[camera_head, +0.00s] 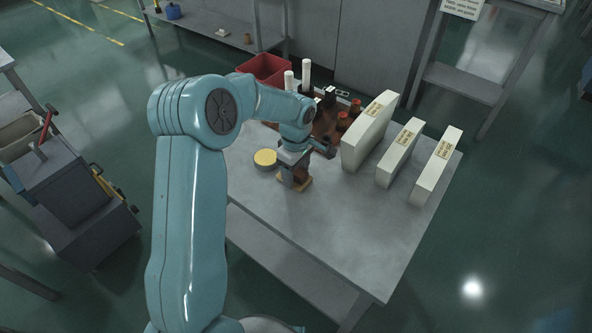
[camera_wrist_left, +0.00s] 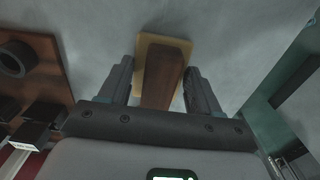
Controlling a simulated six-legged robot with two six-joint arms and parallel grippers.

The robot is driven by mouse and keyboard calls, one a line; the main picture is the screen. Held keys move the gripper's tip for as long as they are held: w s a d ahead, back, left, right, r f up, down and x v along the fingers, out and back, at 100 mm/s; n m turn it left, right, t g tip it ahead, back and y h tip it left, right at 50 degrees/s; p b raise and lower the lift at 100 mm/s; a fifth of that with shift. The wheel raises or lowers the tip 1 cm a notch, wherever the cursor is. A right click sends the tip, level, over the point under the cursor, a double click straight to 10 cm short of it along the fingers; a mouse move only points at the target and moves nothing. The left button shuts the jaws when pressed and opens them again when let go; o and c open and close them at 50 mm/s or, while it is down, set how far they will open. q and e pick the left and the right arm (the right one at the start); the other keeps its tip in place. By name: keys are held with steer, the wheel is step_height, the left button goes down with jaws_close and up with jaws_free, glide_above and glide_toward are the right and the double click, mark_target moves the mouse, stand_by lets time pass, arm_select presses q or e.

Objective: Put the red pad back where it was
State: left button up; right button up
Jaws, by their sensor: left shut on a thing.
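My left gripper (camera_head: 295,172) is low over the middle of the grey table, pointing down. It is shut on a reddish-brown block with a wider tan-yellow base (camera_head: 296,184). In the left wrist view, the block (camera_wrist_left: 162,74) stands between the two dark fingers. Its base shows beyond the fingertips, close to the tabletop; I cannot tell if it touches. No plainly red pad shows, and I cannot tell whether the held block is the one named. My right gripper is not in view.
A round yellow-topped tin (camera_head: 265,158) stands just left of my left gripper. A brown board (camera_head: 326,126) with orange-brown pots and white cylinders (camera_head: 306,76) lies behind, near a red bin (camera_head: 266,69). Three cream slabs (camera_head: 369,132) stand at right. The table's front (camera_head: 345,225) is clear.

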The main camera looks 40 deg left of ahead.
arm_select(q)
steer(key=o, duration=0.9)
steer(key=shift+f, duration=0.15)
steer(key=shift+o, duration=0.2)
steer(key=shift+r, duration=0.3)
step_height(320, 180, up, 12)
steer(key=p, duration=0.1)
steer(key=shift+f, duration=0.15)
